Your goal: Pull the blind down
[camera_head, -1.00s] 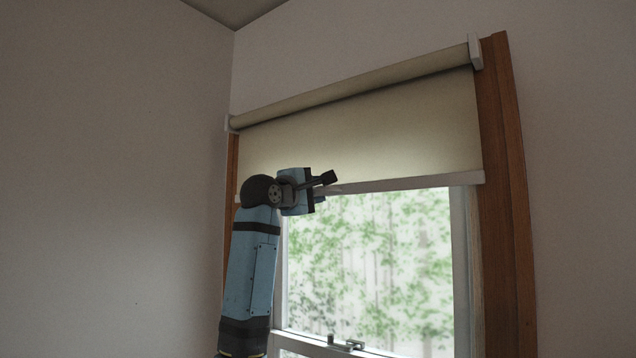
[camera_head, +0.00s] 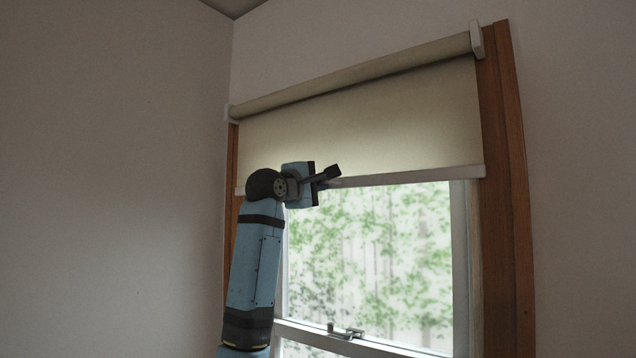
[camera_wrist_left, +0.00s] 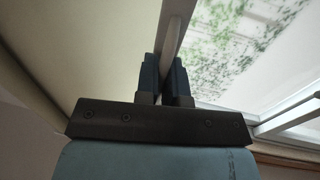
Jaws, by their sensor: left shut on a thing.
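The cream roller blind (camera_head: 375,118) hangs partly down over the upper part of the window. Its pale bottom bar (camera_head: 420,176) runs across above the bare glass. My left gripper (camera_head: 332,178) is at the bottom bar, left of the middle of the blind. In the left wrist view, the two dark fingers of my left gripper (camera_wrist_left: 165,75) are shut on the bottom bar (camera_wrist_left: 175,30), one on each side. The blind's fabric (camera_wrist_left: 95,45) shows to the left there. My right gripper is not in view.
The window glass (camera_head: 375,260) below the bar is uncovered, with foliage outside. A wooden frame (camera_head: 510,200) stands at the right side. A window latch (camera_head: 346,332) sits on the lower sash rail. Plain walls (camera_head: 110,180) lie on both sides.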

